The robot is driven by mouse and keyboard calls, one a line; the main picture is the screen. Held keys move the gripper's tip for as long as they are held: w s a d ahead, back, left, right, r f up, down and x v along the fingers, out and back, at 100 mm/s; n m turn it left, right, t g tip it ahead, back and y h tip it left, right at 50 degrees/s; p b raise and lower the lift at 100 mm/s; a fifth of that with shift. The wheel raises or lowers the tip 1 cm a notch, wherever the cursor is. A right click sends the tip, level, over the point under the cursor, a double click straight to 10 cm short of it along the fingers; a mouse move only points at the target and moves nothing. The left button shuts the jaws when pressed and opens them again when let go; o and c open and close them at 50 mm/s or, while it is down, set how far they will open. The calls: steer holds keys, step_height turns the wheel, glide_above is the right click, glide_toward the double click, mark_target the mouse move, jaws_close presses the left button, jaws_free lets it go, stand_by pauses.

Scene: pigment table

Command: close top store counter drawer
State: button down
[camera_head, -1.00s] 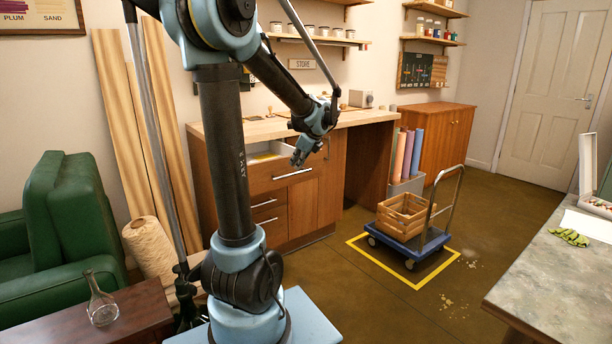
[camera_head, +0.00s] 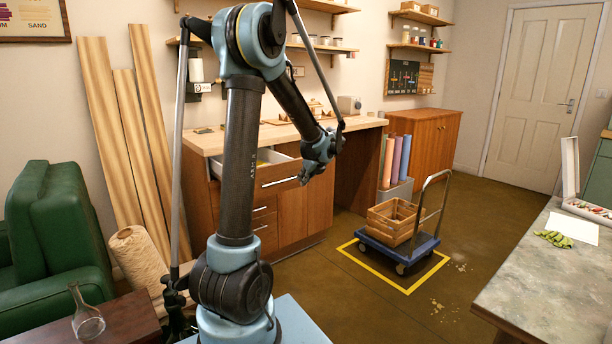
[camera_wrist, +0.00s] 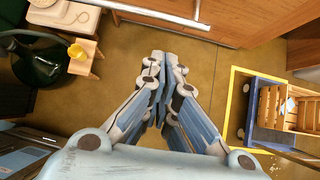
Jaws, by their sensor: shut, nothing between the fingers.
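The store counter (camera_head: 215,145) is a wooden cabinet with a pale top against the back wall. Its top drawer (camera_head: 277,180) is pulled open, with a pale interior and something yellow inside. Its metal bar handle is on the front. My gripper (camera_head: 308,180) is shut and empty, in front of the drawer's right end and close to it; I cannot tell whether they touch. In the wrist view my gripper (camera_wrist: 160,58) points down with its fingers together, and a metal bar handle (camera_wrist: 160,12) crosses the top of the picture.
A blue trolley (camera_head: 398,245) with a wooden crate (camera_head: 390,222) stands inside a yellow floor square at right. A green armchair (camera_head: 50,235) and a low table (camera_head: 125,318) with a glass flask are at left. A grey worktop (camera_head: 545,270) is at the right.

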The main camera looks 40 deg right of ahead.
steer(key=w, duration=0.1)
steer(key=w+f, duration=0.1)
steer(key=w, duration=0.1)
steer(key=w+f, duration=0.1)
steer(key=w, duration=0.1)
steer(key=shift+a, duration=0.2)
